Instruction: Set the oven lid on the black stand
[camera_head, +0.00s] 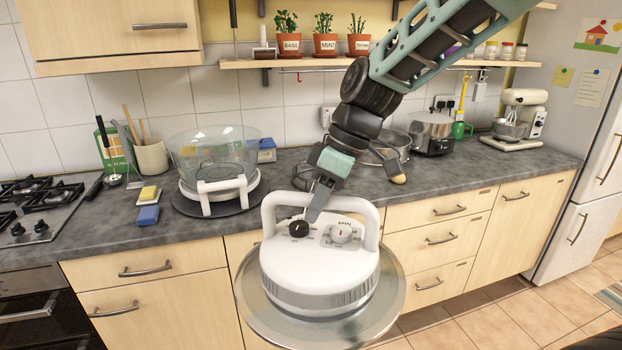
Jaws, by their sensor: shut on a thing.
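The oven lid (320,268) is white and round, with a dark knob, a white dial, an arched white handle and a wide clear rim below. My gripper (316,204) is shut on the lid's handle. It holds the lid in front of the counter edge, near the camera, roughly level. A thin dark wire loop (296,172) shows on the counter just left of my gripper and may be part of the black stand. My arm hides most of that spot, so I cannot tell its full shape.
A glass oven bowl (214,153) in a white frame sits on a dark round mat (187,206). Sponges (148,215) lie left of it. A metal pan (396,143) and a slow cooker (431,134) stand behind right. The front right counter (465,170) is clear.

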